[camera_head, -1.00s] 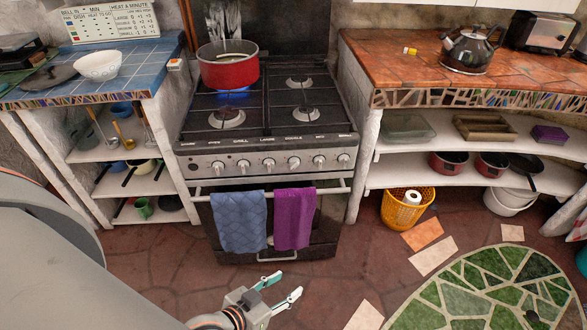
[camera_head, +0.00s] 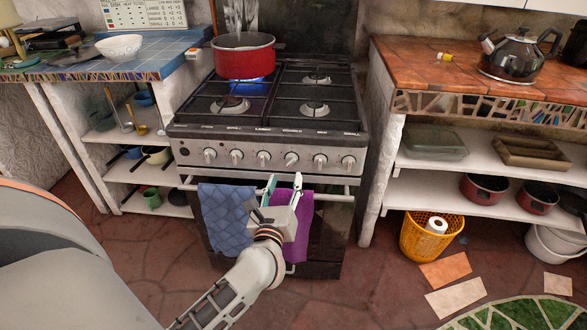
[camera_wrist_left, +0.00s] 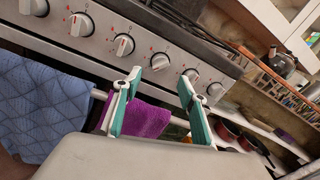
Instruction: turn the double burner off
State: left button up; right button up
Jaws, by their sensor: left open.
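The stove (camera_head: 270,110) has a row of several knobs on its front panel. A blue flame (camera_head: 246,83) shows under the red pot (camera_head: 243,55) on the back left burner. My left gripper (camera_head: 285,183) is open and empty, in front of the oven door just below the fourth knob from the left (camera_head: 291,159). In the left wrist view that knob (camera_wrist_left: 160,62) appears between the open fingertips (camera_wrist_left: 160,77), with no contact visible. The small labels above the knobs are hard to read. My right gripper is out of view.
A blue towel (camera_head: 227,218) and a purple towel (camera_head: 298,225) hang on the oven handle, close to my left gripper and wrist. A kettle (camera_head: 512,60) stands on the right counter, and a white bowl (camera_head: 120,47) on the left one. A yellow basket (camera_head: 425,245) is on the floor.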

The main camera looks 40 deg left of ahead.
aim_at(290, 164)
pick_arm(q)
jog(key=x, duration=0.7)
jog(key=shift+w+a, duration=0.15)
jog(key=shift+w, duration=0.1)
jog(key=c, duration=1.1)
